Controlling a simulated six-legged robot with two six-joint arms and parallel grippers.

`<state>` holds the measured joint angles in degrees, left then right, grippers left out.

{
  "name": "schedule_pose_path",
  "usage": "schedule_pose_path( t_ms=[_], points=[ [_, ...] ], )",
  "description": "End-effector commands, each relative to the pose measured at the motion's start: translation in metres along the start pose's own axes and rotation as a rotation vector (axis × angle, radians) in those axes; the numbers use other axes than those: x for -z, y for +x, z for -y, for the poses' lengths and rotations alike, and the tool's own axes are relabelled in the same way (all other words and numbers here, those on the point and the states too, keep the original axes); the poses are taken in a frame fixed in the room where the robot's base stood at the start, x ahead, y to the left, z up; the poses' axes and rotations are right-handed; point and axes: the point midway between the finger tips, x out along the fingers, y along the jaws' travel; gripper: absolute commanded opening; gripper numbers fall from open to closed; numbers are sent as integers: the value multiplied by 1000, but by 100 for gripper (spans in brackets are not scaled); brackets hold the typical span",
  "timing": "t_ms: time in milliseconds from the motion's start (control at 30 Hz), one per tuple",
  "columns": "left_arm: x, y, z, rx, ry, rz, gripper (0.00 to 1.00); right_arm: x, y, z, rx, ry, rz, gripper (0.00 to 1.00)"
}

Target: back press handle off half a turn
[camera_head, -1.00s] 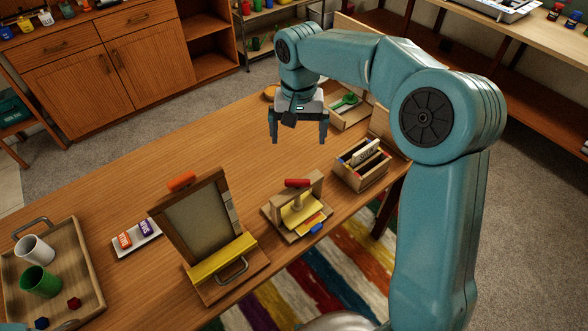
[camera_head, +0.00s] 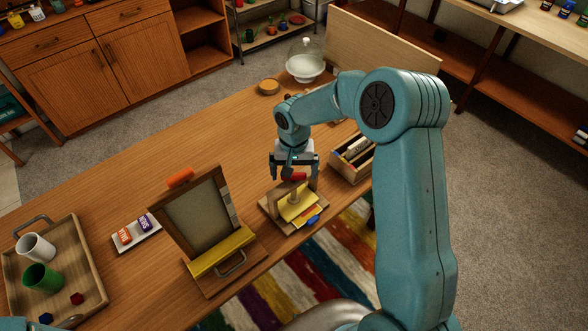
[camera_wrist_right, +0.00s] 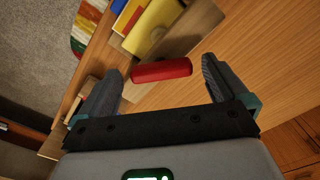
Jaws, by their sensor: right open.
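The press (camera_head: 277,204) is a small wooden frame on the table with a yellow block in it. Its red handle (camera_head: 294,176) lies across the top. My right gripper (camera_head: 294,173) is over the handle, with its fingers pointing down. In the right wrist view the red handle (camera_wrist_right: 162,71) sits between and just beyond the two open fingertips, with gaps on both sides. The yellow press block (camera_wrist_right: 153,38) shows beyond it. My left gripper is not clearly in view; only a sliver of my arm may show at the bottom left.
A wooden box (camera_head: 343,172) of cards stands close right of the press. A framed board stand (camera_head: 235,262) is to its left. A tray (camera_head: 95,272) with cups is at the far left. The table behind the press is largely clear.

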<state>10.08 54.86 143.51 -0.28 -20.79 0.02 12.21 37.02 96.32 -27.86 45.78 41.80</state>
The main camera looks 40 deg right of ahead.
Motion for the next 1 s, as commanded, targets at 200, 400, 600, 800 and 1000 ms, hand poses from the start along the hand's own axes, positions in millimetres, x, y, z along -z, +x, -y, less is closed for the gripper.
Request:
schedule_pose_path(
  t_ms=[200,400,600,800,1000],
  points=[
    [0,0,0,0,0,0,43,0,0,0,0,0,0,84],
    [0,0,0,0,0,0,43,0,0,0,0,0,0,44],
    [0,2,1,0,0,0,43,0,0,0,0,-19,-1,44],
    [0,7,2,0,0,0,43,1,1,0,0,-100,-3,44],
    [0,15,5,0,0,0,43,1,1,0,0,-256,-3,44]
  ],
)
